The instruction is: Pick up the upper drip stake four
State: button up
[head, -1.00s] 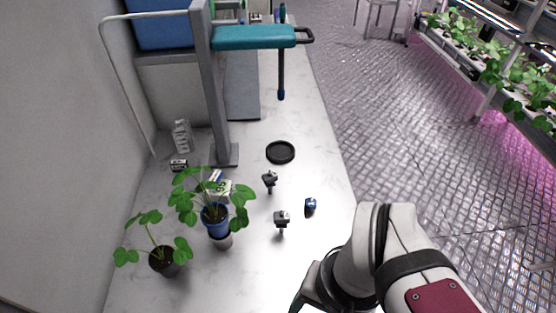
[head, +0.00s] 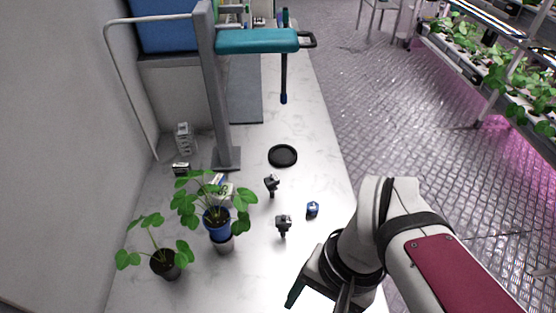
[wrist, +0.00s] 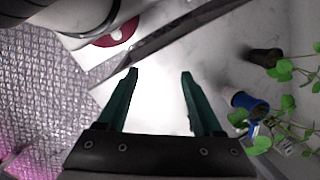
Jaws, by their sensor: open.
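Two small dark stake-like pieces lie on the white bench in the head view. The upper drip stake (head: 271,185) lies below the black ring, and a second stake (head: 283,223) lies nearer to me. I cannot read any number on either. My gripper (wrist: 160,74) is open and empty, its two green fingers spread over bare bench in the wrist view. In the head view one green finger (head: 294,297) shows at the bottom, below and apart from both stakes. Neither stake is recognisable in the wrist view.
A small blue item (head: 312,209) lies right of the stakes. A black ring-shaped dish (head: 283,156) lies above them. A plant in a blue pot (head: 217,224) and one in a black pot (head: 165,264) stand left. A grey post (head: 219,100) rises behind. The bench's right edge borders the floor.

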jog(key=w+d+m+g+y, duration=0.1)
jog(key=w+m+g+y, duration=0.2)
jog(key=w, duration=0.6)
jog(key=m+t+y, duration=0.4)
jog(key=m+y, duration=0.4)
jog(key=m, duration=0.1)
send_near(284, 219)
jog(key=x, duration=1)
jog(key=shift+d+f, duration=0.15)
jog(key=shift+f, duration=0.2)
jog(key=shift+a+f, duration=0.1)
jog(key=shift+a, duration=0.15)
grip_shut()
